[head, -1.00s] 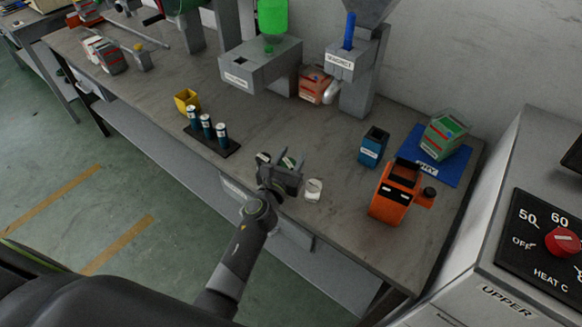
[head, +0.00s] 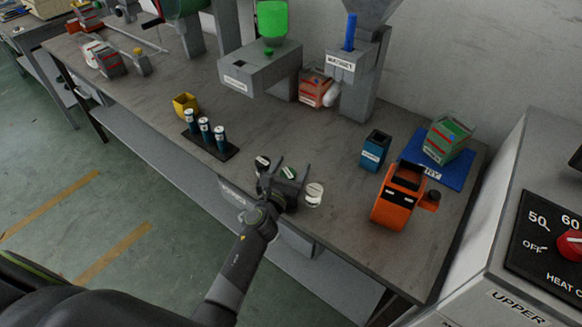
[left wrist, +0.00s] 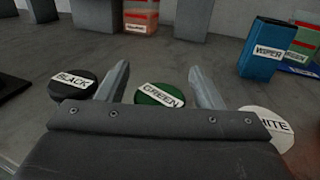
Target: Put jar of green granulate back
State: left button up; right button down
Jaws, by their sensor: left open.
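The jar of green granulate, with a green lid labelled GREEN (left wrist: 160,94), shows between my left gripper's two fingers in the left wrist view. Its lid also shows in the head view (head: 288,173); its body is mostly hidden by the gripper. My left gripper (head: 270,166) is open, low over the table's front edge, its fingers pointing across the table. Whether the fingers touch the jar I cannot tell. The black-lidded jar (left wrist: 73,83) is just left of the left finger. The white-lidded jar (left wrist: 268,124) is to the right. My right gripper is not in view.
A rack of dark cylinders (head: 220,138) and a yellow cup (head: 186,104) stand to the left. A blue WIPER bin (head: 374,150) and an orange device (head: 396,196) stand to the right. Behind is a grey machine with a green hopper (head: 272,20). The mid-table is fairly clear.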

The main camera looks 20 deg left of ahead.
pick_arm(q)
jog(key=shift+r, duration=0.2)
jog(key=s, duration=1.2)
jog(key=shift+a+p, duration=0.4)
jog(key=shift+p, duration=0.05)
jog(key=shift+a, duration=0.1)
